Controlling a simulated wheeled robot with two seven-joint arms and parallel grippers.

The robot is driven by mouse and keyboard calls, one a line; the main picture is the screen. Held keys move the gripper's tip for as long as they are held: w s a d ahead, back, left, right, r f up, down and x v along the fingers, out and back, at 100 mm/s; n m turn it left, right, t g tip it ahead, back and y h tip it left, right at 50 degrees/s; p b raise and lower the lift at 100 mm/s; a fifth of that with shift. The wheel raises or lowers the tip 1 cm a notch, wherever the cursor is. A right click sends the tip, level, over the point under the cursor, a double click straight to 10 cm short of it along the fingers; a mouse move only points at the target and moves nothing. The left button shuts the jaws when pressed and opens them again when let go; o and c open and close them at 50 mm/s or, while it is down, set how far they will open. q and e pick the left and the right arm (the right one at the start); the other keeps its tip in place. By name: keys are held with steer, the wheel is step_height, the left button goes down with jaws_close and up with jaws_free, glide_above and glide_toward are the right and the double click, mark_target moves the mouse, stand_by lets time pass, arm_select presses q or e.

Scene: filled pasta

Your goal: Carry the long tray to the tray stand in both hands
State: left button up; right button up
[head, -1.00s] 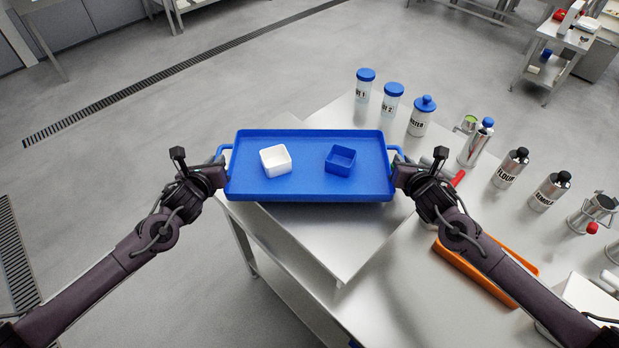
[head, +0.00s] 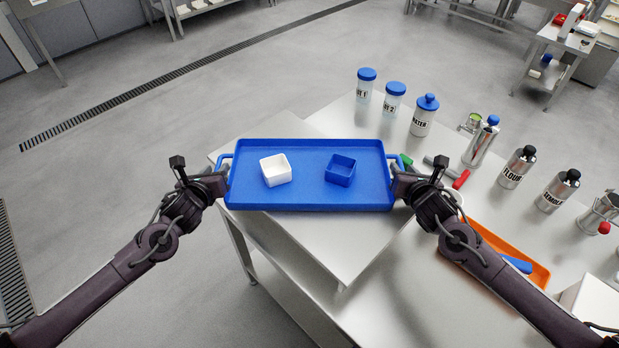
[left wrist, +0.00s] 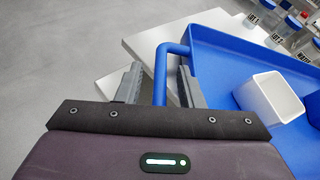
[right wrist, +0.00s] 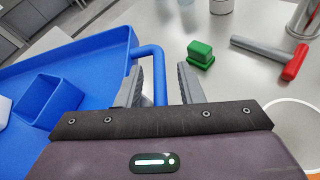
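The long blue tray (head: 300,200) lies level across the middle of the head view, holding a white square bowl (head: 276,170) and a blue square bowl (head: 340,170). It is over a flat steel surface (head: 330,240); I cannot tell whether it touches it. My left gripper (head: 222,181) is at the tray's left handle (left wrist: 160,75), whose bar passes between spread fingers with gaps either side. My right gripper (head: 398,181) is likewise open around the right handle (right wrist: 156,72). I cannot tell which surface is the tray stand.
Blue-lidded jars (head: 393,99) and steel bottles (head: 516,168) stand on the table to the right. A green block (right wrist: 200,54) and a red-handled tool (right wrist: 292,62) lie near my right gripper. An orange tray (head: 505,250) is further right. Open floor (head: 120,130) lies left.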

arm_select(q)
steer(key=shift+s, duration=0.1)
steer(key=shift+s+r, duration=0.1)
steer(key=shift+s, duration=0.2)
arm_select(e)
steer(key=v, duration=1.2)
arm_select(q)
steer(key=d+v, duration=0.1)
steer(key=v, duration=1)
steer(key=shift+a, duration=0.5)
steer(key=shift+r, duration=0.1)
